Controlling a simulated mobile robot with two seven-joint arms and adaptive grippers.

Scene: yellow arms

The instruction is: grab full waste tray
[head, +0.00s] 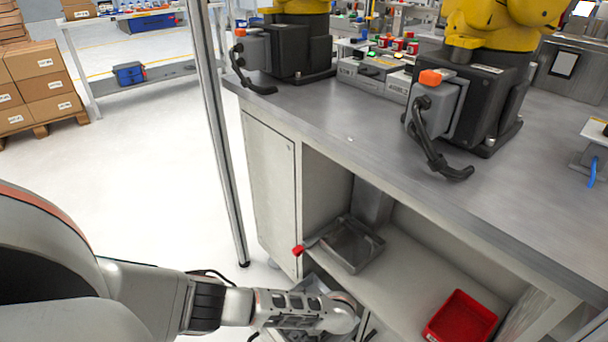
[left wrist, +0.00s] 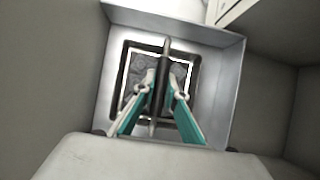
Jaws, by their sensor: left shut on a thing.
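A grey metal tray with raised walls (left wrist: 218,62) fills the middle of the left wrist view. Inside its floor is a dark, square, light-bordered area with blurred grey contents that I cannot make out. My left gripper (left wrist: 164,92), with teal fingers, is shut on this bar from both sides. In the head view my left arm reaches to the low front of the cabinet, and part of a grey tray (head: 313,284) shows beside the hand; the fingers are hidden. My right gripper is in neither view.
Another grey metal tray (head: 352,243) stands on the open cabinet shelf, with a red-tipped part (head: 298,250) at its left. A red bin (head: 461,318) is at the shelf's right. The workbench (head: 340,135) overhangs them.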

